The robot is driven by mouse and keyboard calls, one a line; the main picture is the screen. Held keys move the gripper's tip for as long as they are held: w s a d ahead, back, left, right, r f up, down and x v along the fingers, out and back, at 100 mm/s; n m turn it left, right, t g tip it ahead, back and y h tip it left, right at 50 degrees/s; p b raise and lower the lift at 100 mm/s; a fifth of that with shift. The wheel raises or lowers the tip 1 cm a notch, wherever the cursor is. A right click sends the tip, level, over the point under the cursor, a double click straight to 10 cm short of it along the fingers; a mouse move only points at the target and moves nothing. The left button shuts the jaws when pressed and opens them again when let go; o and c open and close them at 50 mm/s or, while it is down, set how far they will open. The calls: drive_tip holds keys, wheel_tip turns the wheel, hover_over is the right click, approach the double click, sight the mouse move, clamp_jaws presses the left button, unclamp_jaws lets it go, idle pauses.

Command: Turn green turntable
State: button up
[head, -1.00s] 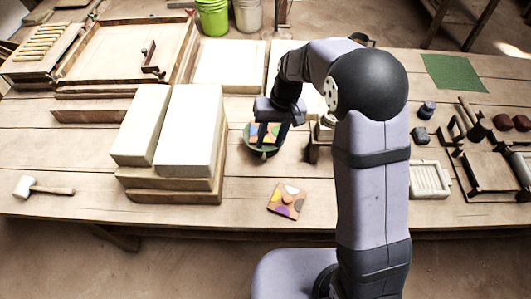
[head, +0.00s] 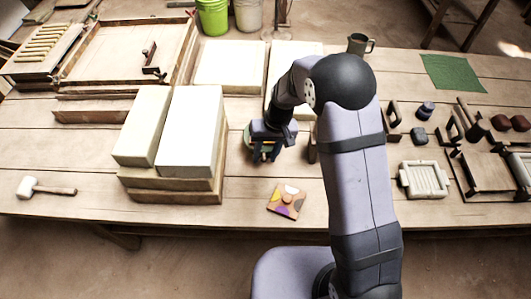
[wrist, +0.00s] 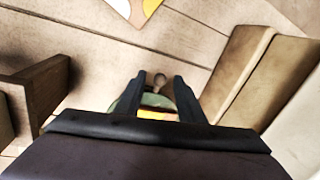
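The green turntable (wrist: 155,101) shows in the wrist view below and between my fingers, with a small rounded knob or handle (wrist: 160,80) at its edge. A patterned orange and yellow piece (wrist: 157,114) lies on it, mostly hidden by my gripper. In the head view only a sliver of the green turntable (head: 249,144) shows behind my gripper (head: 264,158). My gripper (wrist: 158,84) is open, its two fingers apart on either side of the handle. I cannot tell whether a finger touches it.
A patterned tile (head: 287,201) lies on the bench in front of the turntable. Stacked pale blocks (head: 190,130) stand close on the left. A mallet (head: 45,188) lies far left, and a pale tray mould (head: 424,179) is to the right. A dark mug (head: 360,44) stands at the back.

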clamp_jaws()
drive_tip(key=shift+a, duration=0.15)
drive_tip(key=shift+a+r+m+p, duration=0.1)
drive_tip(key=shift+a+m+p, duration=0.35)
drive_tip(key=shift+a+m, duration=0.5)
drive_tip(key=shift+w+a+m+t+p, duration=0.2)
drive_tip(key=shift+a+m+p, duration=0.15)
drive_tip(key=shift+m, duration=0.35)
drive_tip(key=shift+w+a+m+t+p, duration=0.1)
drive_tip(key=shift+a+m+t+p, duration=0.15)
drive_tip(key=shift+a+m, duration=0.3)
drive_tip(key=shift+w+a+m+t+p, duration=0.15)
drive_tip(key=shift+w+a+m+p, duration=0.2)
drive_tip(key=shift+a+m+p, duration=0.4)
drive_tip(key=shift+w+a+m+t+p, duration=0.1)
drive_tip(key=shift+w+a+m+p, duration=0.25)
drive_tip(key=shift+m, duration=0.6)
drive_tip(key=shift+w+a+m+h+p, duration=0.3)
drive_tip(key=shift+w+a+m+p, duration=0.4)
drive_tip(key=shift+m, duration=0.5)
drive_tip(key=shift+a, duration=0.1)
